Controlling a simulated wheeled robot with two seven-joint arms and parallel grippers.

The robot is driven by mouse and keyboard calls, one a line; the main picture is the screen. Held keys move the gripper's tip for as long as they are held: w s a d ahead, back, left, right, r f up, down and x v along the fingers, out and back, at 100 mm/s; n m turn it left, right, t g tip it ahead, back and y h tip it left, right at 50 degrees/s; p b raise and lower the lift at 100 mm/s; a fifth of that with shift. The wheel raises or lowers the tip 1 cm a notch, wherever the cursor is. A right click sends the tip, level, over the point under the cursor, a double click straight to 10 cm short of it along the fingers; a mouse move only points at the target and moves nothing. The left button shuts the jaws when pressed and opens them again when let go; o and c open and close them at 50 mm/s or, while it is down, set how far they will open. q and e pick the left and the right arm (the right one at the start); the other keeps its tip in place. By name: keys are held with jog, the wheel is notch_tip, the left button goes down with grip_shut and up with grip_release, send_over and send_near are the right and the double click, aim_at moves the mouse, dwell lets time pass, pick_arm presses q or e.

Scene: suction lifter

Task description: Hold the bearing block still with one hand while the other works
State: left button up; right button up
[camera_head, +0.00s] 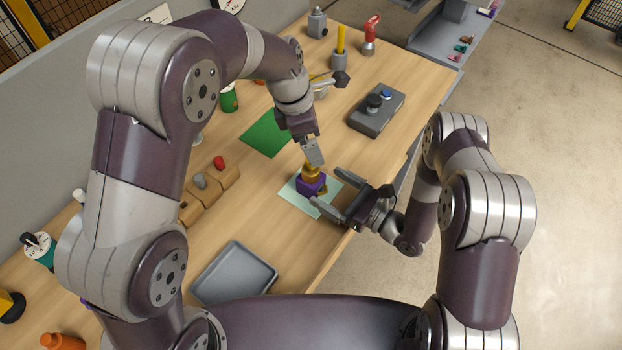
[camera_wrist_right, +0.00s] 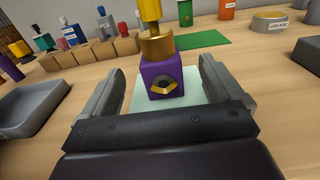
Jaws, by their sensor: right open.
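The purple bearing block (camera_head: 310,187) stands upright on a pale green mat (camera_head: 297,201). It also shows in the right wrist view (camera_wrist_right: 158,83), with a gold-rimmed dark bore facing me. A gold ring-like piece (camera_wrist_right: 156,46) sits on its top, with a yellow cylinder (camera_wrist_right: 150,12) above it. My right gripper (camera_head: 328,190) is open at the block's right side. In the right wrist view its fingers flank the block, apart from it on both sides. My left gripper (camera_head: 315,158) points down just above the gold piece; its fingertips are too small to read.
A grey tray (camera_head: 235,272) lies at the front left. A wooden rack (camera_head: 210,188) with small pieces stands left of the mat. A green mat (camera_head: 267,132) and a grey button box (camera_head: 377,108) are further back. The table's right edge runs close to my right gripper.

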jog(key=shift+s+d, duration=0.2)
jog(key=shift+d, duration=0.05)
